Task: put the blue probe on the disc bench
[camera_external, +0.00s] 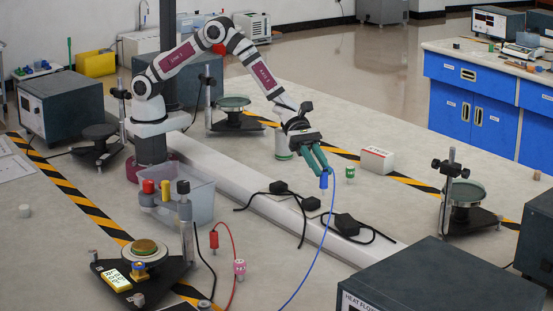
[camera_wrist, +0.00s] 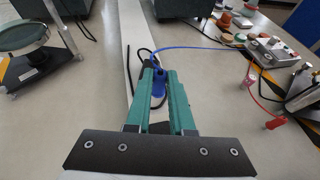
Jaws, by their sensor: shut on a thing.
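The blue probe (camera_external: 323,182) hangs upright from my gripper (camera_external: 322,171), above the table right of the white trunking; a blue cable runs down from it. In the wrist view the blue probe (camera_wrist: 158,85) sits between the green fingers of my gripper (camera_wrist: 158,76), which are shut on it. Several disc stands are in view, and I cannot tell which is the disc bench. One at front left has a brown-green disc (camera_external: 145,249) on a black base with a lit display. Others have a dark disc (camera_external: 98,131) and green discs (camera_external: 232,102) (camera_external: 466,190).
White trunking (camera_external: 235,166) with black plugs and cables crosses the table. A clear bin (camera_external: 187,197) stands by my base. A red probe (camera_external: 214,240) with a red cable and a pink object (camera_external: 239,267) are near the front-left stand. A white box (camera_external: 377,160) stands behind the probe.

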